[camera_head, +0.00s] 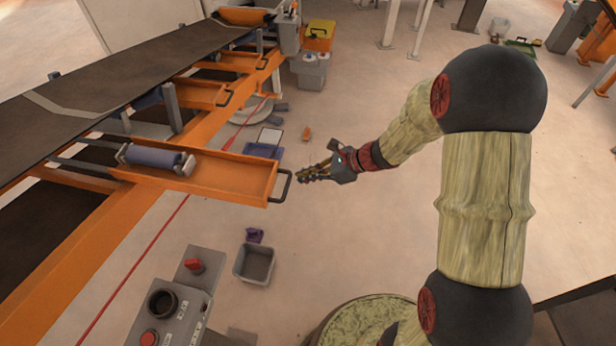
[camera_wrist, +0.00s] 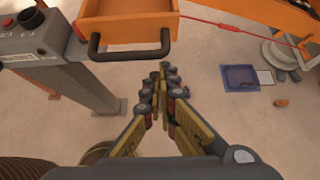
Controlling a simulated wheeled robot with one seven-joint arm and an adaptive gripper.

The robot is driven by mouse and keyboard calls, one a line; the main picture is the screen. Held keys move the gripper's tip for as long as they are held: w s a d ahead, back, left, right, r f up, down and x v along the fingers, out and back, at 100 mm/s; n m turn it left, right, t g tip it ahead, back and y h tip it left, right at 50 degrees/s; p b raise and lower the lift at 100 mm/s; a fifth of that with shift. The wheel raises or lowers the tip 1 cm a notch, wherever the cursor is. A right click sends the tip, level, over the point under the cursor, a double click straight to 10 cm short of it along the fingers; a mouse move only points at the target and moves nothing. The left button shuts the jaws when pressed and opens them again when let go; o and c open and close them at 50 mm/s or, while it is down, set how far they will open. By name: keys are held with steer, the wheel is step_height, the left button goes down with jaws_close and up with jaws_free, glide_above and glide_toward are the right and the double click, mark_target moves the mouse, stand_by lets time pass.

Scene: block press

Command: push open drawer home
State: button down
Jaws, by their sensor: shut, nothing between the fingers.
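An orange drawer (camera_head: 225,174) sticks out from the side of the conveyor frame, with a dark bar handle (camera_head: 280,187) on its front end. A grey-blue roller (camera_head: 155,158) lies at its inner end. My gripper (camera_head: 299,177) is just right of the handle, shut and empty, pointing left at it. In the wrist view the drawer front (camera_wrist: 128,20) and handle (camera_wrist: 130,46) lie ahead, a little left of my closed fingertips (camera_wrist: 164,68). A gap shows between fingertips and handle there.
Two other orange drawers (camera_head: 200,94) sit further along the conveyor (camera_head: 110,70). A control box with a red button (camera_head: 193,265) stands below the open drawer. A grey bin (camera_head: 254,264) and a blue tray (camera_head: 262,151) are on the floor. Open floor lies around my gripper.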

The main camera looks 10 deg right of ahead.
steer(key=w+a, duration=0.5)
steer(key=a, duration=0.8)
steer(key=w+a+b, duration=0.1)
steer(key=w+a, duration=0.4)
steer(key=a, duration=0.8)
steer(key=w+a+b, duration=0.1)
steer(key=w+a, duration=0.3)
steer(key=a, duration=0.8)
steer(key=shift+w+a, duration=0.4)
